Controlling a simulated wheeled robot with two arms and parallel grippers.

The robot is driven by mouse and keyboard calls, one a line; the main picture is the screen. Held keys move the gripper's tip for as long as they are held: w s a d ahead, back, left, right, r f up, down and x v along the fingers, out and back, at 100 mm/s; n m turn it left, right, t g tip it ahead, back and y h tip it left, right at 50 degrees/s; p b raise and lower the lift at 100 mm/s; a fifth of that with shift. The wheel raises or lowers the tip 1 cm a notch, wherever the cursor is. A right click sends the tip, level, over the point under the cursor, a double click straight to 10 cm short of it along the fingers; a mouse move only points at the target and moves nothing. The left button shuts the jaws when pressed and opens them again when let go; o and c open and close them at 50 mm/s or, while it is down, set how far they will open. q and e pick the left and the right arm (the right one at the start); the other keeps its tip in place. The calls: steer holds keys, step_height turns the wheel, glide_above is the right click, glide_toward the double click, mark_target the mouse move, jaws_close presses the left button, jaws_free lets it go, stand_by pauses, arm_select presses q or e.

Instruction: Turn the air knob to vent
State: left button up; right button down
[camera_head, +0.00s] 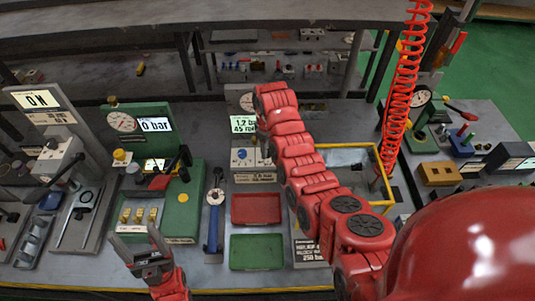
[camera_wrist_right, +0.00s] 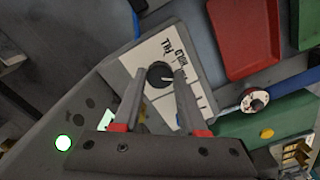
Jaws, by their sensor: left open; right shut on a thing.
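The air knob (camera_wrist_right: 160,75) is a round black knob on a grey block, in the middle of the right wrist view. Its white label plate (camera_wrist_right: 150,52) reads FILL and HOLD; a finger covers part of the rest. My right gripper (camera_wrist_right: 158,88) has its two fingers on either side of the knob and is shut on it. A pale mark shows on the knob, but I cannot tell which word it points to. My left gripper (camera_head: 138,248) is open and empty at the bench's front left.
A red tray (camera_head: 256,209) and a green tray (camera_head: 256,252) lie in front of the middle block. A yellow-framed box (camera_head: 348,158) and a red coiled hose (camera_head: 403,90) are right of my arm. A green lamp (camera_wrist_right: 63,143) is lit.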

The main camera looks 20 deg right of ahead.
steer(key=shift+m+b, duration=1.15)
steer(key=shift+m, duration=0.05)
steer(key=shift+c, duration=2.2)
jaws_free()
steer(key=shift+r, duration=0.1)
step_height(320, 180, up, 17)
steer(key=p, duration=0.6)
